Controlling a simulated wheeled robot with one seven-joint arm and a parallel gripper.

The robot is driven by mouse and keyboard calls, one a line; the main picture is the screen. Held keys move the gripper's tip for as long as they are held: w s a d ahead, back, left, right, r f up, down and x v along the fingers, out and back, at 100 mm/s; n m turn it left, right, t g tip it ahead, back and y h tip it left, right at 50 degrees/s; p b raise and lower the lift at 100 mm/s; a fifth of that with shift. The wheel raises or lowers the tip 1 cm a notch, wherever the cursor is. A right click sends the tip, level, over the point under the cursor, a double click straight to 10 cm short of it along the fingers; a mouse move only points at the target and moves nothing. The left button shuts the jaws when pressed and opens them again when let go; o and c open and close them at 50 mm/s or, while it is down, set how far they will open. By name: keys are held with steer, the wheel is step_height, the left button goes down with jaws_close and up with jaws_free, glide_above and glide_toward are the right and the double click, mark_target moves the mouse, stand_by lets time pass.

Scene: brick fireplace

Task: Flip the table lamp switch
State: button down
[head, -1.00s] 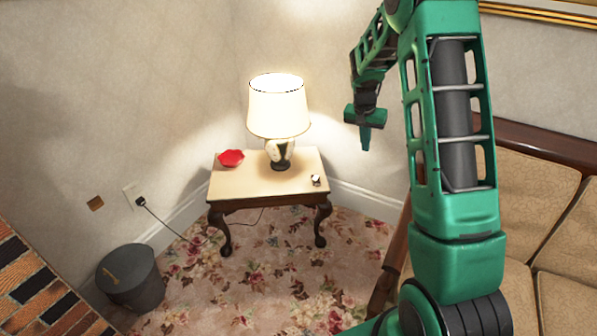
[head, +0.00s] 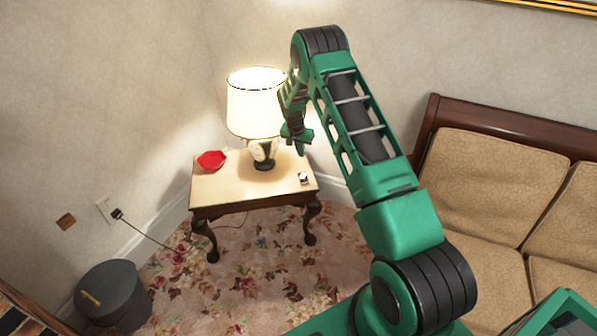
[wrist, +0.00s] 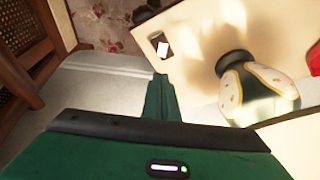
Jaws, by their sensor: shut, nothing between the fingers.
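The table lamp (head: 255,105) is lit and stands on a small wooden side table (head: 225,190). Its white and dark base also shows in the wrist view (wrist: 258,92). A small switch (head: 304,178) with a white face lies on the tabletop near the front right corner; it also shows in the wrist view (wrist: 162,47). My gripper (head: 301,148) is shut and empty, pointing down above the table's right side, behind and above the switch in the head view. In the wrist view its fingertips (wrist: 160,80) are just below the switch in the picture, with no contact visible.
A red dish (head: 211,160) sits on the table's left side. A cushioned sofa (head: 490,180) stands at the right. A dark round bin (head: 113,295) stands at the left on the floral carpet. A cord runs from the wall socket (head: 109,211).

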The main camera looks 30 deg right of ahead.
mark_target(304, 174)
steer(key=shift+a, duration=0.15)
steer(key=x, duration=1.4)
steer(key=shift+s+a+f, duration=0.1)
steer(key=shift+s+a, duration=0.05)
steer(key=shift+a, duration=0.2)
steer(key=shift+d+f, duration=0.1)
steer(key=shift+s+f, duration=0.1)
steer(key=shift+f, duration=0.05)
